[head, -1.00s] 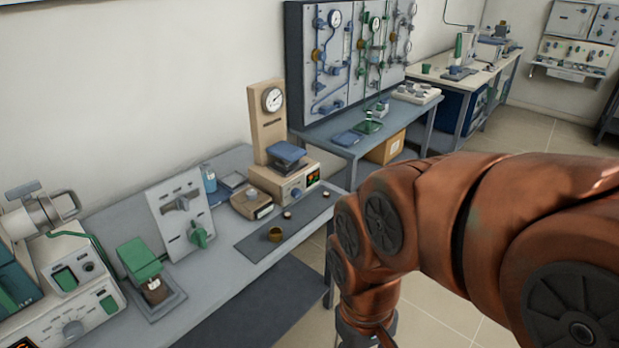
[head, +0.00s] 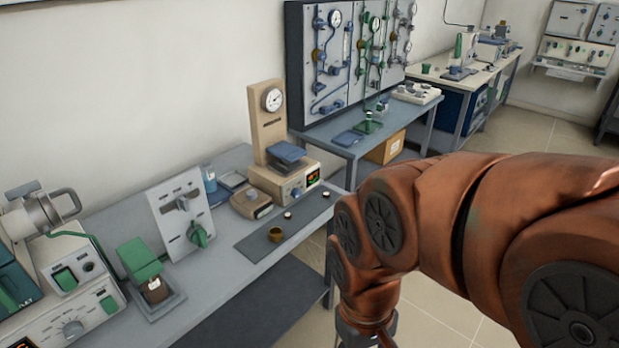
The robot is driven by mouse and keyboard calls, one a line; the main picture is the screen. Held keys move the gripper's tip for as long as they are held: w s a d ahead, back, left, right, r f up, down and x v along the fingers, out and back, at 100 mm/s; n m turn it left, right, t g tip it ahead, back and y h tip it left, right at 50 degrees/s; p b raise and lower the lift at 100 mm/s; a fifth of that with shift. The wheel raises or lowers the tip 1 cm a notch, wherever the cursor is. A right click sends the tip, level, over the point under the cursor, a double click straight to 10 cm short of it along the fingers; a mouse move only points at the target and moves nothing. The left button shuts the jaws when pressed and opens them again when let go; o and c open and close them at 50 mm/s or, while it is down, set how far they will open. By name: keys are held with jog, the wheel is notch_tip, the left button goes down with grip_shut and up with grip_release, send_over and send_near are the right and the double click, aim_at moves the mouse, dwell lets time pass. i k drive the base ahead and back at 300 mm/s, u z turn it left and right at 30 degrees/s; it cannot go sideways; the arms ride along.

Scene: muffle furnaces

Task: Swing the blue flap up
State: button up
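A dark blue plate (head: 287,152), which looks like the blue flap, sits on top of a beige instrument (head: 266,180) with a red lit display. The instrument stands on the grey bench in front of a tall beige dial post. The plate looks slightly tilted; its hinge cannot be made out. My copper-coloured arm (head: 430,215) fills the right side and bends down to the bottom edge, right of the bench and apart from the plate.
The grey bench (head: 225,250) holds a dark mat with a small brass cup (head: 275,234), a green-lidded device (head: 140,258), and a panel with a green knob (head: 182,215). A second bench (head: 400,125) stands behind. Tiled floor shows between bench and arm.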

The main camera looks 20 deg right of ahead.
aim_at(289, 153)
jog(key=u, duration=0.15)
jog(key=i, duration=1.15)
jog(key=u, duration=0.1)
